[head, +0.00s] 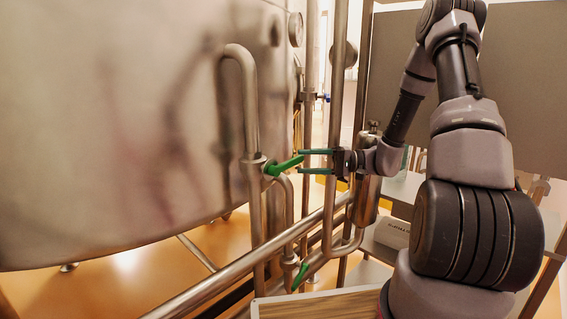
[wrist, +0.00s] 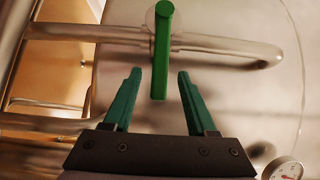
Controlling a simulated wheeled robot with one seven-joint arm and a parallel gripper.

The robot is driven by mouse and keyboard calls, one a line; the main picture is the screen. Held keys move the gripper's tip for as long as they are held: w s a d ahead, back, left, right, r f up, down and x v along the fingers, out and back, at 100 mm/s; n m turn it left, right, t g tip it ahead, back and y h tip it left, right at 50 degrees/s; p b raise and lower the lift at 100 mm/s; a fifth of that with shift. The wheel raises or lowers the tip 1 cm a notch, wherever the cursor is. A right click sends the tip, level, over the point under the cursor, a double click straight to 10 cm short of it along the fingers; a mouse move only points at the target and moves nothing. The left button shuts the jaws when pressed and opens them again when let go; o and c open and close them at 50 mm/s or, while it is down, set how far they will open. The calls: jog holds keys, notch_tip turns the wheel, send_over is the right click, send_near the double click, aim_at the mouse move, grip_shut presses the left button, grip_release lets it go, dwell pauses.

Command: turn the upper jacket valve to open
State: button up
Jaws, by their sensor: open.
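The upper jacket valve has a green lever handle (head: 284,165) on a steel pipe beside the big tank. In the head view the handle points right and slightly up, away from the pipe, toward my gripper (head: 302,161). The handle also shows in the wrist view (wrist: 161,55), ahead of the fingertips and lined up between them. My gripper is open, and its two green fingers (wrist: 157,76) hold nothing. In the head view the fingertips are close to the handle's free end; I cannot tell whether they touch it.
A second green lever (head: 300,276) sits on a lower pipe. The steel tank (head: 110,120) fills the left side. Vertical pipes (head: 337,110) stand close around my gripper, and a diagonal pipe (head: 240,268) runs below. A round gauge (wrist: 283,169) shows at the wrist view's lower right.

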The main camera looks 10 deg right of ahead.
aim_at(283, 162)
jog(key=a, duration=0.4)
jog(key=w+a, duration=0.1)
jog(key=a, duration=0.2)
jog(key=shift+s, duration=0.1)
grip_shut()
dwell(1.2)
